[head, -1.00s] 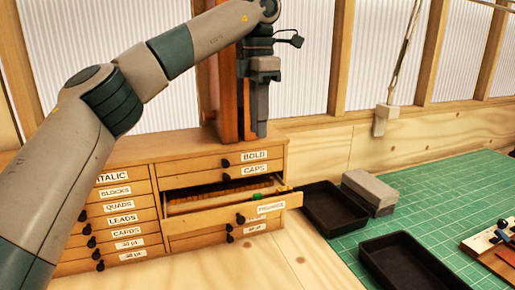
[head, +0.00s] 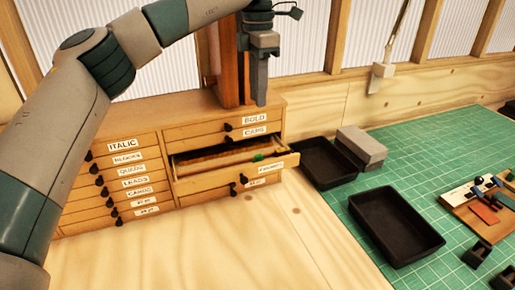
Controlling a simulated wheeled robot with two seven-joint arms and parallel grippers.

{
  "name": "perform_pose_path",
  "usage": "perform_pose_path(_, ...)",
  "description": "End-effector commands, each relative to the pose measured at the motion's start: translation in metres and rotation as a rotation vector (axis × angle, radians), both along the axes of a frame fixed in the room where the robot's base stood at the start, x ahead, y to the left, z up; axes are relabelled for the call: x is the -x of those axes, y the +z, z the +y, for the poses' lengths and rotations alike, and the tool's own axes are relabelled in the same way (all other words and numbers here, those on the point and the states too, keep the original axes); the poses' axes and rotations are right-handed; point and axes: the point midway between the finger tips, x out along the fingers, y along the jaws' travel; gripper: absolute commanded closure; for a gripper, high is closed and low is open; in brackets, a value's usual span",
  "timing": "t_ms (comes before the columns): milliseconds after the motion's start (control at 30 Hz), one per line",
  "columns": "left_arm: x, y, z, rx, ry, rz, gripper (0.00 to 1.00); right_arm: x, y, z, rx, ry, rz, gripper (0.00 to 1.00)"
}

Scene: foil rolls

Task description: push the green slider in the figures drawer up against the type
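The figures drawer (head: 215,182) is pulled open from the wooden cabinet; its label sits at the right of its front. The green slider (head: 258,157) is a small block in the drawer toward its right end. A pale yellowish row that looks like the type (head: 215,160) lies left of it; I cannot tell if there is a gap. My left gripper (head: 260,103) points down, above and behind the slider in the picture, in front of the upright wooden part on the cabinet. It appears apart from the drawer. Its fingers overlap from this side, so their opening is hidden. My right gripper is out of view.
Labelled closed drawers (head: 128,183) with black knobs fill the cabinet's left side. Two black trays (head: 398,262) lie at right, with a grey block (head: 361,146) beside the farther one. A green mat (head: 430,165) covers the right side. The bare wood in front of the cabinet is clear.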

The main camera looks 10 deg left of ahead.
Motion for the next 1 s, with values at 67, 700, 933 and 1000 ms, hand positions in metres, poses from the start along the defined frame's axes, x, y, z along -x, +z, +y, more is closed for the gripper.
perform_pose_path(67, 0.0, -0.001, 0.0, 0.0, 0.0, 0.0, 0.8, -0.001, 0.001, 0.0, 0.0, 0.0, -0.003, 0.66)
perform_pose_path(700, 0.001, -0.077, 0.001, -0.002, -0.001, 0.005, 0.8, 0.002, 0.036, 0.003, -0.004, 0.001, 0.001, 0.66)
perform_pose_path(933, 0.001, -0.118, 0.001, -0.001, 0.0, 0.003, 0.8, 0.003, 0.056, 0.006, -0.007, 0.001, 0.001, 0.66)
perform_pose_path(1000, 0.001, -0.13, 0.0, 0.0, 0.001, 0.004, 0.8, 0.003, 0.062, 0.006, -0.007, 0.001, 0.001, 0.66)
